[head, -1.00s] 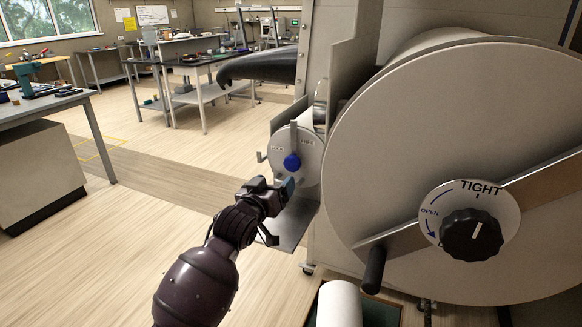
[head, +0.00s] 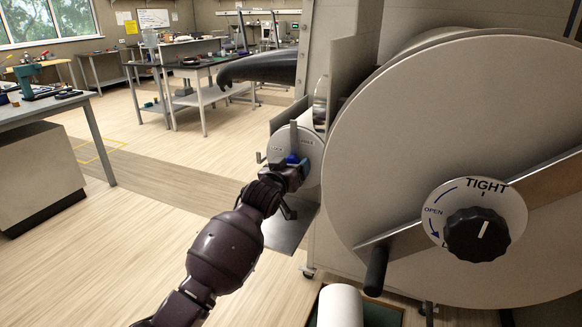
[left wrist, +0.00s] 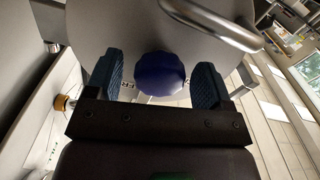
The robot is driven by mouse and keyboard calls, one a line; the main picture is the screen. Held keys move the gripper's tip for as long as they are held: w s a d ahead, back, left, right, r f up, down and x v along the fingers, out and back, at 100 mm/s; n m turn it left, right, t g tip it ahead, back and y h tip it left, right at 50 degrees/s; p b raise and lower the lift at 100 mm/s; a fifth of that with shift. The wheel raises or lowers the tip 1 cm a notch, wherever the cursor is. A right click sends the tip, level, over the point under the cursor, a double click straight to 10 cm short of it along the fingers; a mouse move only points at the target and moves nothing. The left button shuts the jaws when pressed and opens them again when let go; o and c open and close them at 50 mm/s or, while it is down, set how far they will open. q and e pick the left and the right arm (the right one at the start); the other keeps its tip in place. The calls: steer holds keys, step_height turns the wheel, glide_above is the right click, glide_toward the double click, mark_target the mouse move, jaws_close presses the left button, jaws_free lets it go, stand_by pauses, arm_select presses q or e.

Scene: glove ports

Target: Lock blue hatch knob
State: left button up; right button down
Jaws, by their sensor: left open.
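The blue knob (head: 292,159) sits on a small round grey hatch plate (head: 312,147) with faint lettering, left of the large door. In the head view my left gripper (head: 297,168) is in front of the knob and hides most of it. In the left wrist view the blue knob (left wrist: 160,74) lies between the two open fingers of my left gripper (left wrist: 160,88), with a gap on each side. The knob's pointer cannot be seen. My right gripper is not in view.
A large round door with a black TIGHT/OPEN knob (head: 476,236) and a bar handle (head: 376,270) fills the right. A metal bar (left wrist: 212,22) crosses the plate near the knob. A white roll (head: 339,305) stands below. A black glove (head: 258,67) sticks out above. The floor at left is clear.

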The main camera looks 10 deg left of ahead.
arm_select(q)
steer(key=c, duration=1.3)
steer(key=shift+o, duration=0.2)
